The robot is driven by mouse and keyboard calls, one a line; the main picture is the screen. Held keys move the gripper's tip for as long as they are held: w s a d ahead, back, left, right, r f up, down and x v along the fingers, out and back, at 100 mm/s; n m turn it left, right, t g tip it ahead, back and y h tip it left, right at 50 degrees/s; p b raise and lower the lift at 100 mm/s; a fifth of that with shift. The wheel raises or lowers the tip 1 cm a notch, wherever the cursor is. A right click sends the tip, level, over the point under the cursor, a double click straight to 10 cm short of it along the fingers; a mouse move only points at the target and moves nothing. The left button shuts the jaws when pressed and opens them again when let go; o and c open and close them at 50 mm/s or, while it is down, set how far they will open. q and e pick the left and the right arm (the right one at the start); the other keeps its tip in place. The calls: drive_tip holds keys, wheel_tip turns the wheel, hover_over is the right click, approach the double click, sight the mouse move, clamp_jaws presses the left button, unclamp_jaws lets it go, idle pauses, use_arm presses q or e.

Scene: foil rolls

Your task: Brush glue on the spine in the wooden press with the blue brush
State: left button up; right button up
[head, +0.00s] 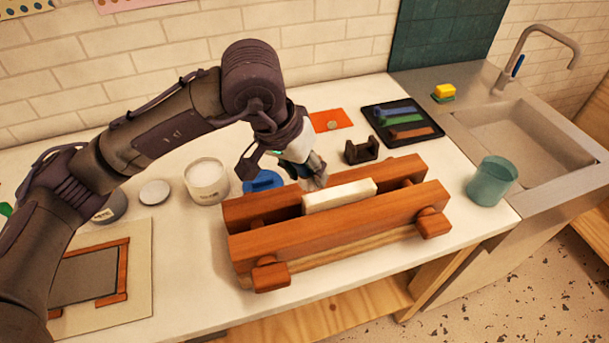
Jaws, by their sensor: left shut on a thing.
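The wooden press (330,236) stands on the white counter, two reddish-brown beams with a pale block between them. The block's cream-white spine (340,196) faces up and stands slightly above the beams. My left gripper (298,158) is at the left end of the spine, just behind it, pointing down. It is shut on a brush (315,180) whose pale bristle end shows close to the spine; I cannot tell if they touch. The gripper hides most of the brush, and its handle colour is unclear. My right gripper is not in view.
An open white jar (207,181) and a blue dish-like thing (262,181) stand left of the press. A small black stand (361,152) and a black tray (430,141) of coloured tools lie behind. A teal cup (491,182) is right, near the sink (530,135).

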use_arm(q)
drive_tip(key=shift+v, duration=0.95)
drive_tip(key=shift+w+d+r+p, duration=0.1)
drive_tip(key=shift+r+p, duration=0.1)
drive_tip(key=shift+r, duration=0.15)
drive_tip(key=shift+w+d+r+p, duration=0.1)
drive_tip(key=shift+r+p, duration=0.05)
drive_tip(key=shift+r, duration=0.15)
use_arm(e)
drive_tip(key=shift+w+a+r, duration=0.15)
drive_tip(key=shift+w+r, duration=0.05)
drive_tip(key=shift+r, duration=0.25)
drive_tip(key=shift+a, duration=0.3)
use_arm(q)
drive_tip(key=shift+a, duration=0.1)
